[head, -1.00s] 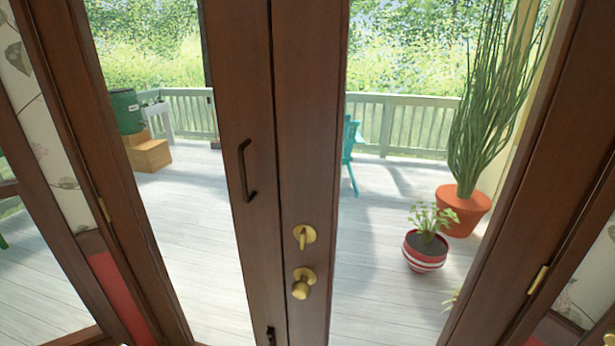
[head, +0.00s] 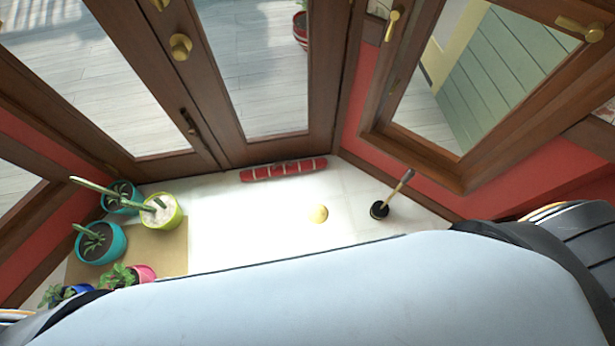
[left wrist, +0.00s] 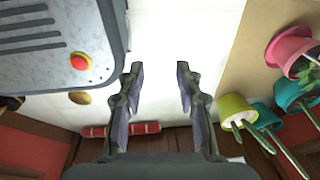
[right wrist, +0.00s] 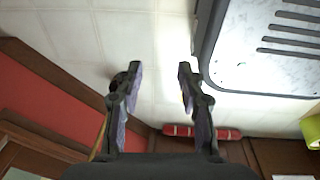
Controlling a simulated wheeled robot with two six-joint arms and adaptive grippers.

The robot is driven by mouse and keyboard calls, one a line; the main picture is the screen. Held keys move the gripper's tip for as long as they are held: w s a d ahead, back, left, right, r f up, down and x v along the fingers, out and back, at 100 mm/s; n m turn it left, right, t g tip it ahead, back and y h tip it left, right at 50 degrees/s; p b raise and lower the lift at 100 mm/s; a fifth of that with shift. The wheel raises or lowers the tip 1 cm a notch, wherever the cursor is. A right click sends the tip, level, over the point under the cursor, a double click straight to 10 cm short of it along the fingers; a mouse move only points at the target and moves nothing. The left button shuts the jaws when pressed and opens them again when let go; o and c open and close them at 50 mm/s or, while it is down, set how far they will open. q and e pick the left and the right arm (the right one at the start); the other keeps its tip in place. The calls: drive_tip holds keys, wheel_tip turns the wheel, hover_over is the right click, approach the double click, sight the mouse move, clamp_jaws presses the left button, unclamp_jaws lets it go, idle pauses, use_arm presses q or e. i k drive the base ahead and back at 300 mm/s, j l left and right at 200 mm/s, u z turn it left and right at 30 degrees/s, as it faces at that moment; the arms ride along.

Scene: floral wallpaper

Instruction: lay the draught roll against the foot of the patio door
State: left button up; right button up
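The draught roll (head: 284,170), red with pale bands, lies on the floor along the foot of the right leaf of the brown patio door (head: 322,110). I cannot tell whether it touches the door. The roll also shows in the left wrist view (left wrist: 150,127), partly behind a finger, and in the right wrist view (right wrist: 203,132). My left gripper (left wrist: 157,68) is open and empty above the pale floor, apart from the roll. My right gripper (right wrist: 160,68) is also open and empty, apart from the roll. Neither gripper shows in the head view.
Several potted plants, including a lime-green pot (head: 172,222), stand at the left on a tan mat (head: 180,247). A small yellow round object (head: 318,213) and a black-based thing with a wooden handle (head: 380,209) are on the floor at right. Floor between is clear.

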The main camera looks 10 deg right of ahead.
sight(287, 167)
drive_tip(key=i+j, duration=1)
drive_tip(key=j, duration=0.25)
drive_tip(key=z, duration=1.7)
